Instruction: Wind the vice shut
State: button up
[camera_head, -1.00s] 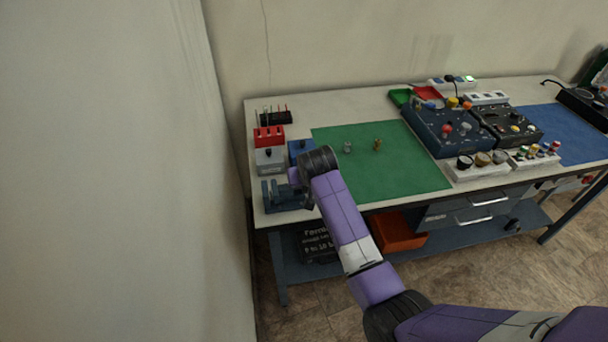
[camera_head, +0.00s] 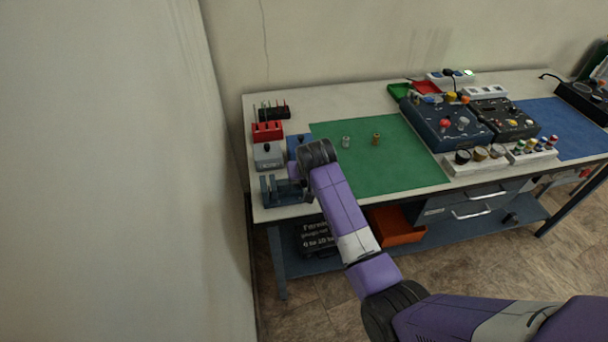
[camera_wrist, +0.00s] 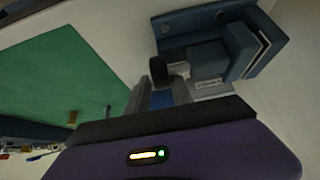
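The blue-grey vice (camera_head: 284,193) stands at the left front corner of the bench. In the wrist view the vice (camera_wrist: 236,46) is at the upper right, with a gap between its jaws. Its black round handle knob (camera_wrist: 158,70) points left toward the green mat. My gripper (camera_head: 295,173) is beside the vice on its right, mostly hidden by my wrist. In the wrist view my gripper (camera_wrist: 160,92) has two grey fingers apart, with blue showing between them. The knob is at the fingertips; whether it is between them or just beyond cannot be told.
A blue block (camera_head: 299,146), grey box (camera_head: 268,156) and red holder (camera_head: 267,132) stand close behind the vice. A green mat (camera_head: 395,165) with two small metal pieces lies to the right, mostly clear. The wall (camera_head: 120,170) is close on the left.

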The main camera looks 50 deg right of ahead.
jog(key=shift+a+r, duration=0.1)
jog(key=v, duration=0.7)
jog(key=shift+s+r+b, duration=0.25)
jog(key=shift+b, duration=0.2)
jog(key=shift+a+f, duration=0.1)
